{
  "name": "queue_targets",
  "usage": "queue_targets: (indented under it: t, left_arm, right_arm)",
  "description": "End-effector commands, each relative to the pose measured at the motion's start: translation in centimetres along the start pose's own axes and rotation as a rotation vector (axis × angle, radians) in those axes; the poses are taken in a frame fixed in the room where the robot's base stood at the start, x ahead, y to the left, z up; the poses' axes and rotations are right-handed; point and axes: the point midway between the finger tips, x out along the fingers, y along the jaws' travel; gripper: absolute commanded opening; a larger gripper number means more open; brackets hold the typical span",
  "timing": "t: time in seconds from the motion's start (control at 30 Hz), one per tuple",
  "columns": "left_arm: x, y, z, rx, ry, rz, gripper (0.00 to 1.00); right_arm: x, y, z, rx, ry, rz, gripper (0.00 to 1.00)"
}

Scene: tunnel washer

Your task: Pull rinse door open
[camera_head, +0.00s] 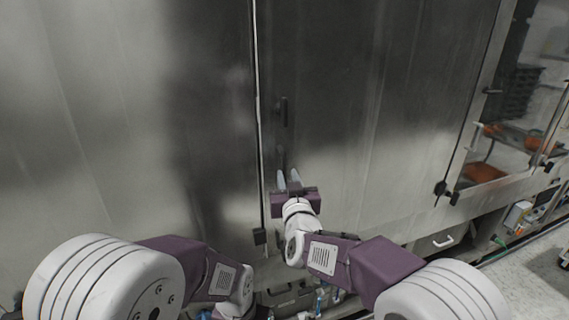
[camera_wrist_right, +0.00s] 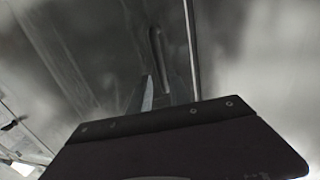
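A dark vertical bar handle (camera_head: 283,111) is on the steel door panel (camera_head: 335,110), just right of a long vertical seam. The panel looks flush with its neighbour at that seam. My right gripper (camera_head: 288,179) is just below the handle in the head view, its two pale fingers apart and pointing at the panel. In the right wrist view the handle (camera_wrist_right: 160,55) is beyond the fingers (camera_wrist_right: 162,91), roughly in line with the gap between them; I cannot tell whether they touch it. My left arm reaches the bottom edge, and its fingers are not visible.
A large steel panel (camera_head: 110,100) fills the left side. At the right are a glass window (camera_head: 505,120) with orange things behind it, dark latches (camera_head: 441,188) and a white drawer handle (camera_head: 443,241). Floor (camera_head: 525,290) shows at the lower right.

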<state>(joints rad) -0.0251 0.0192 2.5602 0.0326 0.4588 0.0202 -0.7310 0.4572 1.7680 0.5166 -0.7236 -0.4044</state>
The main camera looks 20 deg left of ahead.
Motion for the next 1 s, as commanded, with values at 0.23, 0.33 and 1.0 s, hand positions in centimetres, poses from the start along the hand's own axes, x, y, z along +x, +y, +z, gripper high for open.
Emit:
queue_targets:
  t: [0.23, 0.33, 1.0]
  left_arm:
    - [-2.8, 0.1, -0.3, 0.000, 0.001, 0.000, 0.36]
    - [-3.0, 0.1, -0.3, 0.000, 0.001, 0.000, 0.36]
    - [-3.0, 0.1, -0.3, 0.000, 0.000, 0.000, 0.36]
  right_arm:
    - [4.8, 0.1, -0.4, -0.001, -0.002, 0.001, 0.23]
    - [5.7, 0.1, -0.3, -0.001, 0.000, 0.001, 0.23]
    - [6.0, 0.0, -0.1, -0.001, 0.000, 0.000, 0.00]
